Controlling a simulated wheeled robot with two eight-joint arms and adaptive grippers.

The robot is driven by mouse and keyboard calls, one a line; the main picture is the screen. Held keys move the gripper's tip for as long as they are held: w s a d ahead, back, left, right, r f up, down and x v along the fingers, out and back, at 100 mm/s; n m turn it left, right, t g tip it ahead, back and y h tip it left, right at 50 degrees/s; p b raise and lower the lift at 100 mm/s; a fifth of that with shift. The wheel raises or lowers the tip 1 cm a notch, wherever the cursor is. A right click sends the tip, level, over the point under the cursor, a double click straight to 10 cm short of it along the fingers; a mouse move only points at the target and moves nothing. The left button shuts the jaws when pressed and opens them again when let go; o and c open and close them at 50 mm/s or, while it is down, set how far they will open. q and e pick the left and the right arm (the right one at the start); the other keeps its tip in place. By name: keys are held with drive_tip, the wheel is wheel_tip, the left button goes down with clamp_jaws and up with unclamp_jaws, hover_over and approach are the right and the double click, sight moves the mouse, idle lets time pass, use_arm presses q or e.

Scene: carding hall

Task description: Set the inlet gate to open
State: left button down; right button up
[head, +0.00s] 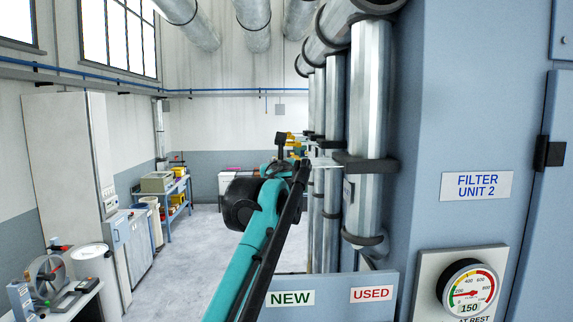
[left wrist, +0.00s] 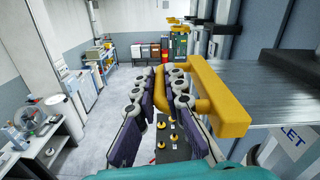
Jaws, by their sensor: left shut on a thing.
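The inlet gate shows in the left wrist view as a flat grey metal plate (left wrist: 255,78) with a yellow handle (left wrist: 213,98) along its near end. A white label ending in "LET" (left wrist: 288,143) is partly cut off at the right. My left gripper (left wrist: 168,80) has its purple-padded fingers shut around the yellow handle's bar. In the head view my left gripper (head: 291,150) is small and partly hidden by its teal arm, beside the vertical ducts. A bit of the plate (head: 324,162) shows by the ducts. My right gripper is not in view.
Vertical metal ducts (head: 370,130) stand close on the right, beside the blue filter unit (head: 480,110) with a gauge (head: 468,289). A blue panel (head: 330,285) bears NEW and USED labels. Cabinets and a shelf (head: 172,195) line the left wall. The floor (head: 190,250) between is clear.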

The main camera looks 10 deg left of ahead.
use_arm(q)
drive_tip(key=shift+a, duration=0.25)
drive_tip(key=c, duration=1.6)
unclamp_jaws()
drive_tip(key=shift+a, duration=0.1)
drive_tip(key=shift+a+f, duration=0.1)
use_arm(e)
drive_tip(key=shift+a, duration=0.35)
use_arm(q)
drive_tip(key=shift+s+d, duration=0.3)
drive_tip(key=shift+s, duration=0.2)
drive_tip(key=v, duration=1)
drive_tip(key=shift+s, duration=0.4)
